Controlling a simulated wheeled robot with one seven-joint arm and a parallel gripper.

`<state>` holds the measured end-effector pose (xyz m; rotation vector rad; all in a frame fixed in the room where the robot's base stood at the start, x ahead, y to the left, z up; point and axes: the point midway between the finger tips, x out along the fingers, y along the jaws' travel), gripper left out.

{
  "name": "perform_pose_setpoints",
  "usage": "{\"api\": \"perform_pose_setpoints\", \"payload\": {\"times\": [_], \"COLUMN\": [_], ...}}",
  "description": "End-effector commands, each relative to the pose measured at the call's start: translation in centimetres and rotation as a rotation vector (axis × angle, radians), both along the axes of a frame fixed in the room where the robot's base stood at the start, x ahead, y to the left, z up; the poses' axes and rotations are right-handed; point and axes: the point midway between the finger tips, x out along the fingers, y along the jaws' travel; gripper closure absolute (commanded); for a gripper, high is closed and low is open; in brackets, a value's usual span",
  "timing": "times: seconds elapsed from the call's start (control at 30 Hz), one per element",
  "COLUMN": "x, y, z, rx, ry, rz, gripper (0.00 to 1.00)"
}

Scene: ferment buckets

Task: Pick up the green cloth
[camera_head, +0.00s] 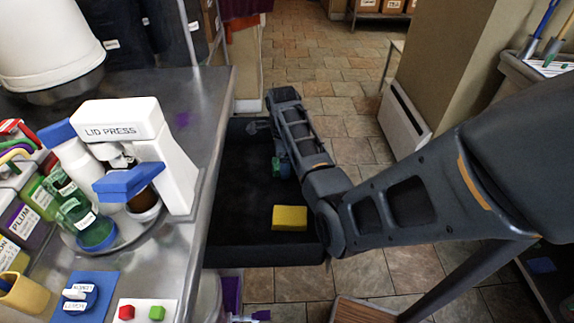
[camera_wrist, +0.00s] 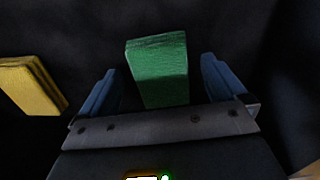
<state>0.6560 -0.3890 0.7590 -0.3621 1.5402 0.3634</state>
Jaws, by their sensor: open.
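The green cloth (camera_wrist: 158,68) is a folded block that shows between the two blue fingers of my gripper (camera_wrist: 160,88) in the wrist view. The fingers are spread, with a gap on each side of the cloth. In the head view a small piece of the green cloth (camera_head: 276,167) shows by my gripper (camera_head: 282,165), low inside the dark bin (camera_head: 262,253). Most of the cloth is hidden there by my arm. I cannot tell how far the fingertips are above the bin floor.
A yellow cloth (camera_head: 290,218) lies in the same bin, nearer the front; it also shows at left in the wrist view (camera_wrist: 32,86). A steel counter (camera_head: 205,110) with a lid press (camera_head: 130,130) and bottles borders the bin on the left. Tiled floor lies right.

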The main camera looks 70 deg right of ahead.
Motion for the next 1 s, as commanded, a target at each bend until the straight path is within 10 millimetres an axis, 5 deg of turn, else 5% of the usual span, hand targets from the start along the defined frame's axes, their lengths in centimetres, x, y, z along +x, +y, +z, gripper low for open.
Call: {"api": "perform_pose_setpoints", "payload": {"times": [0.33, 0.9, 1.0], "x": [0.01, 0.02, 0.02], "y": [0.01, 0.0, 0.0], "z": [-0.69, -0.65, -0.64], "rx": [-0.001, -0.001, -0.001], "ry": [0.0, 0.0, 0.0], "rz": [0.0, 0.0, 0.0], "gripper": [0.04, 0.59, 0.62]}}
